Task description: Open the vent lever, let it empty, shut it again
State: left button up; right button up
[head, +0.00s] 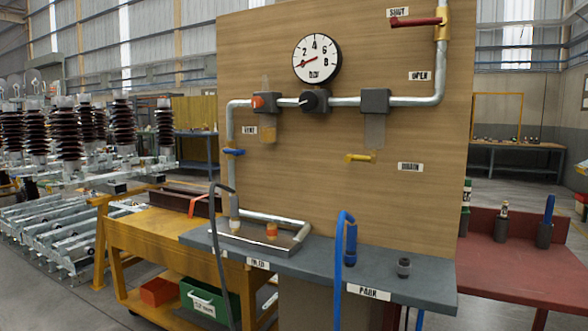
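The VENT label (250,130) is on the left of the wooden panel (330,200). Near it are a grey block with an orange-red part (265,102) and, lower left, a blue lever (233,152) lying roughly level on the vertical pipe. I cannot tell for sure which of these the label belongs to. The pressure gauge (316,58) is above, its red needle pointing lower left, near the low end. A red lever (415,22) lies level beside the SHUT label (399,12); the OPEN label (419,76) is below.
A yellow lever (360,157) is left of the DRAIN label (410,167). A black knob (314,100) sits on the pipe. A red table (520,255) stands right.

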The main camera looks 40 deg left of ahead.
aim_at(235, 152)
jog(key=u, duration=1.65)
